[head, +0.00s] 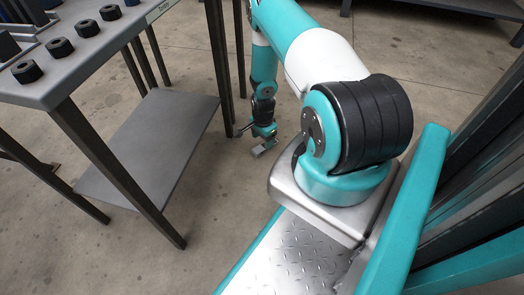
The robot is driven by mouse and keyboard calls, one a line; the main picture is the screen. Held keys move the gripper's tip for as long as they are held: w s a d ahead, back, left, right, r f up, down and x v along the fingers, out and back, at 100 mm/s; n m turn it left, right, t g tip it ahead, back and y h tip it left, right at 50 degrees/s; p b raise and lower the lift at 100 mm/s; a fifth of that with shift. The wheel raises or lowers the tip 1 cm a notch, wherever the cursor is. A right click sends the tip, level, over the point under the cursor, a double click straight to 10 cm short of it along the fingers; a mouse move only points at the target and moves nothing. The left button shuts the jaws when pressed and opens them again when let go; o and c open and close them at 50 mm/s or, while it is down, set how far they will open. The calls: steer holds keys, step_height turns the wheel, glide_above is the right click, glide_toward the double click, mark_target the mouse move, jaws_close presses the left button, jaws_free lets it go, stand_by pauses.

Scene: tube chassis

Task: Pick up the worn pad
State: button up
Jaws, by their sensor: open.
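I cannot single out the worn pad in the head view. Several short black round pieces with central holes stand on the grey table top (105,42) at the upper left, and I cannot tell whether any of them is the pad. My gripper (264,148) hangs low at the end of my arm, right of the table's legs and apart from the table top. It is open; its fingers look small and grey, and what lies between or just under them is too small to tell.
The table has a lower grey shelf (150,150) and dark legs (115,165) close to my gripper's left. A blue-and-dark item (30,12) is at the far left corner of the top. Concrete floor (205,215) is clear below. Dark furniture (450,8) stands at the back.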

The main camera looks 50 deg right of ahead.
mark_target(262, 147)
steer(key=f+b, duration=0.4)
steer(key=f, duration=0.1)
steer(key=shift+w+f, duration=0.1)
steer(key=shift+w, duration=0.1)
steer(key=shift+c, duration=0.5)
steer(key=c, duration=1)
step_height(262, 147, up, 20)
steer(key=p, duration=1.1)
